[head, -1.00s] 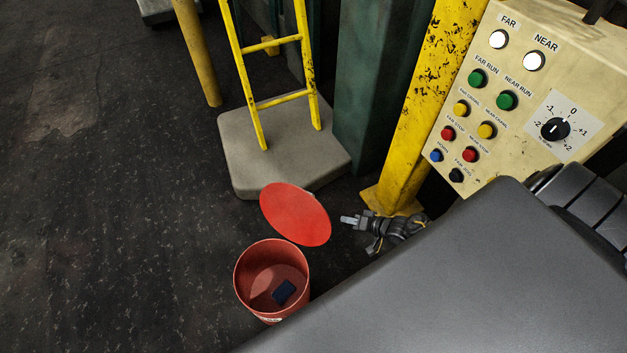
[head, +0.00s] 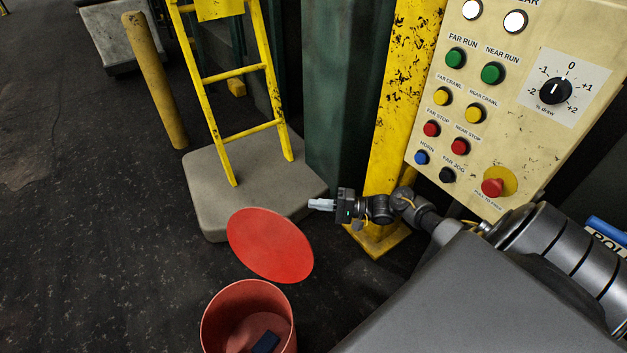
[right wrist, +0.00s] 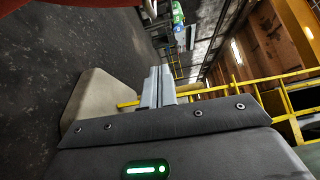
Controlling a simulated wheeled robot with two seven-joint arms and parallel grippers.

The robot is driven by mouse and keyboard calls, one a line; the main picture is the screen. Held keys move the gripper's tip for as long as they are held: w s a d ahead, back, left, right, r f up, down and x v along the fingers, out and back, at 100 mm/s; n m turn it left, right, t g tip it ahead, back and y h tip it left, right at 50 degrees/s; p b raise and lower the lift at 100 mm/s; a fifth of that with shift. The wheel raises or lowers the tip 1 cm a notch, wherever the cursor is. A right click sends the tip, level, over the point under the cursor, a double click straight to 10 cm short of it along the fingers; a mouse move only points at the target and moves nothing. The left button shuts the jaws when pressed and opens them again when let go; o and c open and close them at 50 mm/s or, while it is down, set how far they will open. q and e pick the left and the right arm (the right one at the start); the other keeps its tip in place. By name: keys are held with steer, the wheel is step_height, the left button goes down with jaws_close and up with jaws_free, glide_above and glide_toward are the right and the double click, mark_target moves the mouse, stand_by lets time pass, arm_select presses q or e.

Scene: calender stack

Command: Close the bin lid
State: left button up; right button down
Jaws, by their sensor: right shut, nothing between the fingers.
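The red bin (head: 222,312) stands on the floor at the lower middle of the head view, with its mouth open and a dark blue item (head: 265,342) inside. Its round red lid (head: 270,245) is raised, tilted up behind the mouth on the far side. My right gripper (head: 312,204) is shut and empty, to the right of and beyond the lid, apart from it. In the right wrist view the two fingers (right wrist: 158,88) are together, with a red surface at the top left edge. My left gripper is not in view.
A concrete block (head: 205,190) with a yellow ladder (head: 235,135) stands behind the lid. A yellow post (head: 375,180) and a control panel (head: 500,110) with several buttons are at the right. A yellow bollard (head: 158,90) stands at the left. The floor left of the bin is clear.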

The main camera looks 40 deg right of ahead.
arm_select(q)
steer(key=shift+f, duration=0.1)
arm_select(e)
steer(key=w+a, duration=0.3)
steer(key=a, duration=0.6)
steer(key=shift+r, duration=0.15)
steer(key=shift+w, duration=0.1)
